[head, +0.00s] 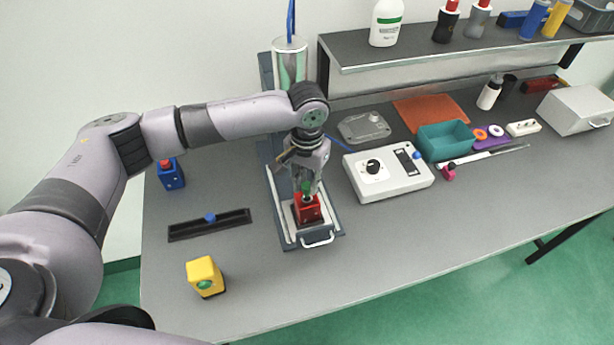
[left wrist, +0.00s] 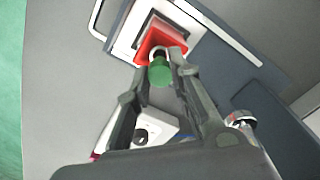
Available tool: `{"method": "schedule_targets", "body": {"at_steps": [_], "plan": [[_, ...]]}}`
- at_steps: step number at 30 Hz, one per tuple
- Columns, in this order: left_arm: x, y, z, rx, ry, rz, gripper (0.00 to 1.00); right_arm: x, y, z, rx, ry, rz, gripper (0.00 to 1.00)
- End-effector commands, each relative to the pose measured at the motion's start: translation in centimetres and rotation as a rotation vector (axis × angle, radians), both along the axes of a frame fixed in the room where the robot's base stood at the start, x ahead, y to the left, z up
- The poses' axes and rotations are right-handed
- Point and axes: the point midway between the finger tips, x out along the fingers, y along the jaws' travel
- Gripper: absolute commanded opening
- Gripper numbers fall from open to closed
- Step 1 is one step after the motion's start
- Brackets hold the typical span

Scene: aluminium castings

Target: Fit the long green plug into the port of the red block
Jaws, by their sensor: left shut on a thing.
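The red block (head: 307,209) sits on the pale plate of a grey fixture (head: 286,222) with a front handle. My left gripper (head: 308,184) points down right above it, its fingers shut on the green plug (head: 306,187). In the left wrist view the green plug (left wrist: 159,72) is between the fingertips (left wrist: 160,60), in line with a pale ring on the red block (left wrist: 156,36). The plug's lower end is hidden, so I cannot tell whether it is inside the port or just above it. My right gripper is not in view.
A yellow block (head: 204,273) with a green round part stands front left. A black rail (head: 190,227) with a blue knob and a blue block (head: 171,175) lie left. A white control box (head: 390,176) stands close right of the fixture. The table's front right is clear.

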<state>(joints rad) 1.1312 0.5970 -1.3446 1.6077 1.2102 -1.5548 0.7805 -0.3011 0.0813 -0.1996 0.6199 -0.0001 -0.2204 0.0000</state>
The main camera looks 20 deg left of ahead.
Motion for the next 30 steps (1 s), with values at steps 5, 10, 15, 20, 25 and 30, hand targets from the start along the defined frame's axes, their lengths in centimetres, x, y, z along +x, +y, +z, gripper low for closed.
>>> {"method": "schedule_targets", "body": {"at_steps": [5,10,15,20,25,30], "plan": [[0.00,-0.02,-0.28,0.000,0.000,0.000,0.11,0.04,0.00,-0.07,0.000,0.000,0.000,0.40],[0.00,-0.01,-0.27,0.000,0.000,0.000,0.11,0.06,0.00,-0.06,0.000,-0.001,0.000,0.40],[0.00,-0.01,-0.26,0.000,0.000,0.000,0.11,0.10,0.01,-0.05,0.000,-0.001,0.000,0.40],[0.00,-0.01,-0.23,0.000,0.000,0.000,0.11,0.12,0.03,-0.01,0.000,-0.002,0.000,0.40],[-0.02,-0.03,-0.14,0.000,0.000,0.000,0.11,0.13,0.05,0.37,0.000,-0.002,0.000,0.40],[-0.03,-0.05,-0.08,0.000,0.000,0.000,0.11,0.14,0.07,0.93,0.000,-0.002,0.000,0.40]]}}
